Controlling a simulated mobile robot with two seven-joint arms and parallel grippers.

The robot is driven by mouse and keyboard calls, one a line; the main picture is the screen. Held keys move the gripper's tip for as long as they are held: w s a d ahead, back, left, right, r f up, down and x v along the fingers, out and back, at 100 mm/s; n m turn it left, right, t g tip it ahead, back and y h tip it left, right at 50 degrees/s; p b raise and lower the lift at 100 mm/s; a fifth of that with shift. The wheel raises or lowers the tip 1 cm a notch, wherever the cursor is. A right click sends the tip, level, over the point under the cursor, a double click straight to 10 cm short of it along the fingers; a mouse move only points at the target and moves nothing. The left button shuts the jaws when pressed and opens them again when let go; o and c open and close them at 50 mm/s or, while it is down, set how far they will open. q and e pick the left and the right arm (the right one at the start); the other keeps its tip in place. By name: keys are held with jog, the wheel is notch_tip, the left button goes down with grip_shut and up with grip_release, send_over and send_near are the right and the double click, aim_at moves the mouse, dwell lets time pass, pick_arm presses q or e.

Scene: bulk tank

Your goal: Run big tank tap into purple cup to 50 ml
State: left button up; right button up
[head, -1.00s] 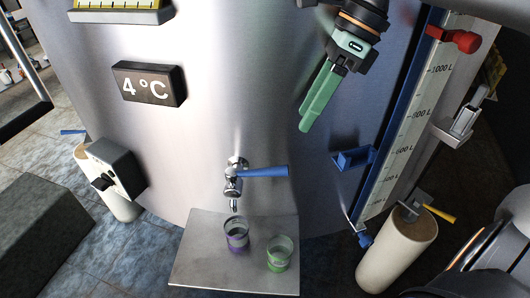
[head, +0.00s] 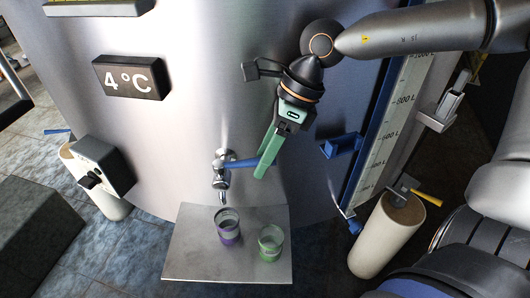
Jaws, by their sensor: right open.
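The big tank (head: 200,120) is a large steel wall filling the middle of the head view. Its tap (head: 221,172) has a blue lever (head: 243,163) pointing right and a spout facing down. The purple cup (head: 228,226) stands upright on the steel shelf (head: 190,262) under the spout; its fill level is too small to read. I see no stream from the spout. My right gripper (head: 266,160) has green fingers and is open. Its fingertips are at the outer end of the blue lever; I cannot tell whether they touch it. My left gripper is not in view.
A green cup (head: 270,243) stands right of the purple cup on the shelf. A switch box (head: 103,166) and a 4°C display (head: 130,78) are on the tank at left. A blue bracket (head: 342,146) and a litre scale (head: 400,105) are at right.

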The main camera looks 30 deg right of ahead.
grip_shut()
dwell(0.4)
dwell(1.0)
